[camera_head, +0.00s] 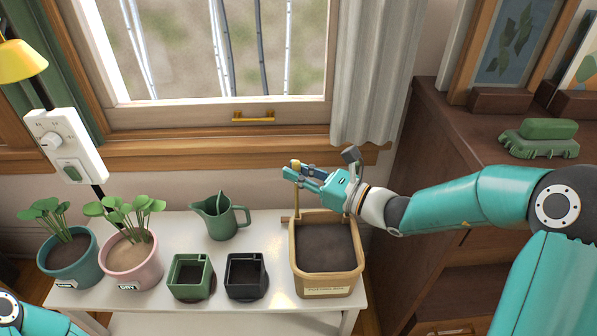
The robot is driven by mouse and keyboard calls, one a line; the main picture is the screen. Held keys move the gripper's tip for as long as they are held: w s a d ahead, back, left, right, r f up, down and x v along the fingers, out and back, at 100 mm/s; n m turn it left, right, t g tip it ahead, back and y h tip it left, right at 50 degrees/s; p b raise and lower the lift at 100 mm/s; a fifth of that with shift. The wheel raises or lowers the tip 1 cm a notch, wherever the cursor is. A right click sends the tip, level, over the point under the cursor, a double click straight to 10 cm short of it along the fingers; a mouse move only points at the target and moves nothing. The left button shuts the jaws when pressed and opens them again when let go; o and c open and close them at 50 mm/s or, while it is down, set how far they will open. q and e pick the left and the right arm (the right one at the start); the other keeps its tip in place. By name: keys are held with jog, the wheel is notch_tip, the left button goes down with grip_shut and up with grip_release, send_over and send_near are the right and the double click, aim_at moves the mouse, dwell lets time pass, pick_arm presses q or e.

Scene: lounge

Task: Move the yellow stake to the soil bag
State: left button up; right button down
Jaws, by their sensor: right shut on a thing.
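My right gripper (303,173) comes in from the right and is shut on the yellow stake (296,164), near its yellow top. The stake's thin shaft runs down to the back left corner of a tan, open container of dark soil with a front label (327,292), which looks like the soil bag. I cannot tell whether the stake's lower end is in the soil or behind the rim. Part of my left arm shows at the bottom left corner, but its gripper is out of view.
On the white table (190,224) stand a teal potted plant (72,262), a pink potted plant (134,262), a green jug (221,216), a green square pot (190,277) and a black square pot (246,277). A wooden cabinet (440,130) stands at the right, a window behind.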

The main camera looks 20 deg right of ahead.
jog(key=shift+f, duration=0.2)
jog(key=c, duration=1.1)
grip_release()
jog(key=shift+o, duration=0.2)
jog(key=v, duration=0.6)
